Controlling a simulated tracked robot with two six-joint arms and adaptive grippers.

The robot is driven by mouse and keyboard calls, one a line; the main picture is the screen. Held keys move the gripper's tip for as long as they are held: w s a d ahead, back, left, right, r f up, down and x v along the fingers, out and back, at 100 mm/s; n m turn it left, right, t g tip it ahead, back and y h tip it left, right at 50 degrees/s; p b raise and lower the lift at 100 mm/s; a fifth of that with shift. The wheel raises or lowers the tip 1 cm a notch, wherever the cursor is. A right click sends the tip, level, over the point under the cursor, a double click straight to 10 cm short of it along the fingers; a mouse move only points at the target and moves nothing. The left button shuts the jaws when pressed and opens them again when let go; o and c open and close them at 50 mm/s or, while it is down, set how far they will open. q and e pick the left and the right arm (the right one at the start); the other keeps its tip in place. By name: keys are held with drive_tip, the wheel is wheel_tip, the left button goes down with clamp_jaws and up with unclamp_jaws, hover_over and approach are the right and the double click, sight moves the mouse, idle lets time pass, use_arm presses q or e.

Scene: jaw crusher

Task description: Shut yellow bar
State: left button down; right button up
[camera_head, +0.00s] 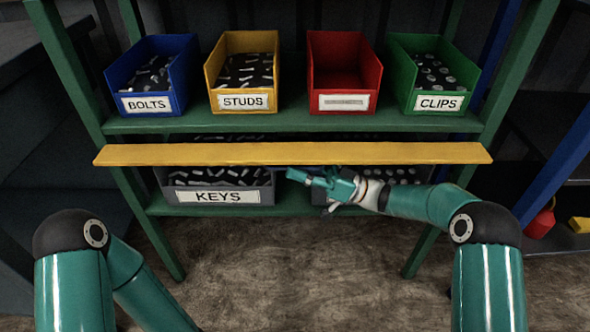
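The yellow bar (293,153) is a long flat strip lying level across the front of the green shelf. It spans the shelf's full width, in front of the gap between the upper and lower boards. My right gripper (312,176) is just below the bar, near its middle, pointing left in front of the lower bins. It appears empty. Its fingers are small and seen at an angle, so I cannot tell whether they are open or whether they touch the bar. My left arm (135,285) runs down out of the picture at lower left, and its gripper is out of view.
The green shelf's upper board (290,118) holds blue (150,104), yellow (243,102), red (344,102) and green (439,103) bins. The grey KEYS bin (218,197) and another bin, partly behind my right gripper, stand below. Floor in front is clear.

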drive_tip(key=shift+a+r, duration=0.15)
drive_tip(key=shift+a, duration=0.15)
clamp_jaws()
